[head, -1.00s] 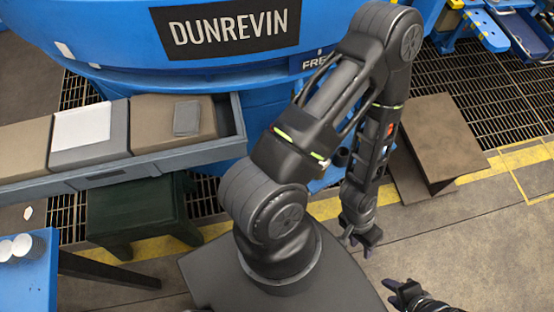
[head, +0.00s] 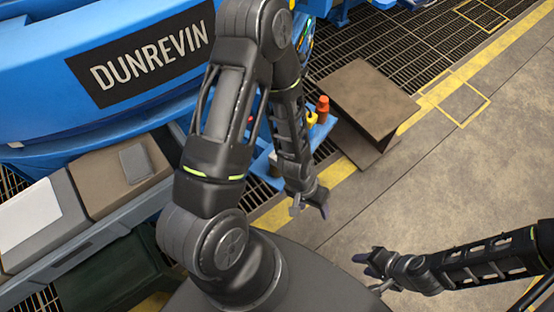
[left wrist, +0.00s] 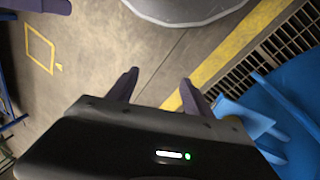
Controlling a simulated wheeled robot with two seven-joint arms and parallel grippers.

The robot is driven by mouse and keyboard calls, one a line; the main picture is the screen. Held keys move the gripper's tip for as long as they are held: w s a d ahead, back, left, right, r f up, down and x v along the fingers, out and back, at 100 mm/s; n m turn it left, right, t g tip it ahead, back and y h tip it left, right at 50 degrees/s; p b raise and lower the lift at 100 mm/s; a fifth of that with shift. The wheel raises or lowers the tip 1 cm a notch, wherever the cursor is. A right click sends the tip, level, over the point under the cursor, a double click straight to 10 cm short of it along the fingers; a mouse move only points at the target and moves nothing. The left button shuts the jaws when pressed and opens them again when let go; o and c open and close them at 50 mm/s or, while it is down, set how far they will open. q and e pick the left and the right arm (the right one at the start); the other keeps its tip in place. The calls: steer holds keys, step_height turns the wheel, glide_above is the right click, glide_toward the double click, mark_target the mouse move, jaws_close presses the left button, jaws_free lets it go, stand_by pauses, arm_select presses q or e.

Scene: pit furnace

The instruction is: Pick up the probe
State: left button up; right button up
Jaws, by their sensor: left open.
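I cannot make out a probe in either view. My left gripper (head: 309,207) hangs above the floor, beside a blue stand at the furnace's side. In the left wrist view its two fingers (left wrist: 159,86) are apart with only floor between them. My right gripper (head: 372,272) is over the floor at the lower right, apart from the left one. Its fingertips are too small to tell whether they are open or shut, and no object shows in it.
The blue furnace (head: 40,60) marked DUNREVIN fills the upper left. An orange-red object (head: 322,108) and a yellow one (head: 311,118) sit by the blue stand (head: 265,165), partly behind my arm. Open floor (head: 470,165) lies right.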

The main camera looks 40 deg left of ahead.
arm_select(q)
steer(key=shift+o, duration=0.6)
steer(key=w+a+r+y+b, duration=0.2)
steer(key=w+a+b, duration=0.1)
steer(key=w+a, duration=0.6)
steer(key=shift+w+a+m+t, duration=0.3)
steer(key=shift+a+t, duration=0.1)
steer(key=shift+a, duration=0.6)
steer(key=shift+m+g+y, duration=0.3)
steer(key=shift+g+y, duration=0.2)
steer(key=shift+g, duration=0.3)
steer(key=a+r, duration=0.1)
steer(key=a, duration=0.1)
steer(key=a+r, duration=0.2)
steer(key=a, duration=0.1)
steer(key=a+r, duration=0.1)
steer(key=a, duration=0.1)
steer(key=shift+s+a+r+b, duration=0.15)
steer(key=shift+r+b, duration=0.15)
steer(key=shift+s+a+r, duration=0.2)
steer(key=shift+a+r, duration=0.05)
steer(key=shift+a, duration=0.05)
arm_select(e)
step_height(320, 180, down, 5)
steer(key=shift+r, duration=0.1)
arm_select(q)
steer(key=shift+f, duration=1.35)
arm_select(e)
steer(key=shift+f, duration=0.25)
